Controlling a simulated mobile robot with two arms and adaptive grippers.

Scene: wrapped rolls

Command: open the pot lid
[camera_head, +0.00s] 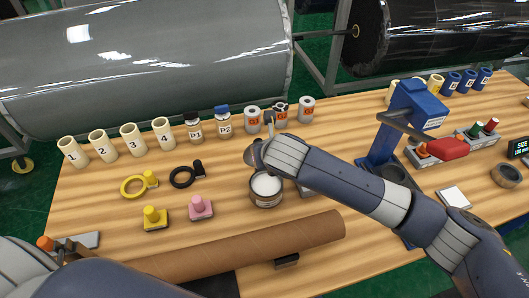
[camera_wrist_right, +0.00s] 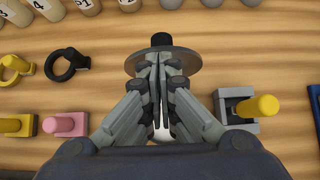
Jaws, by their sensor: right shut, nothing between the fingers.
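The pot (camera_head: 266,198) is a round dark-sided can with a pale band, standing on the wooden table. Its top looks open, with white showing inside. A grey disc with a black knob, seemingly the lid (camera_wrist_right: 190,66), shows at my fingertips in the right wrist view. In the head view a grey disc edge (camera_head: 250,154) shows tilted beside my right gripper, above and behind the pot. My right gripper (camera_head: 260,150) is shut; its fingers (camera_wrist_right: 160,75) overlap the disc, and I cannot tell whether they touch it. My left arm enters at bottom left, with its gripper out of view.
A long cardboard tube (camera_head: 250,241) lies in front of the pot. Yellow (camera_head: 154,217) and pink (camera_head: 201,208) knobbed blocks stand left. Numbered cream cylinders (camera_head: 132,138) and bottles line the back. A blue stand (camera_head: 402,120) is right. Bare table shows between the blocks and pot.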

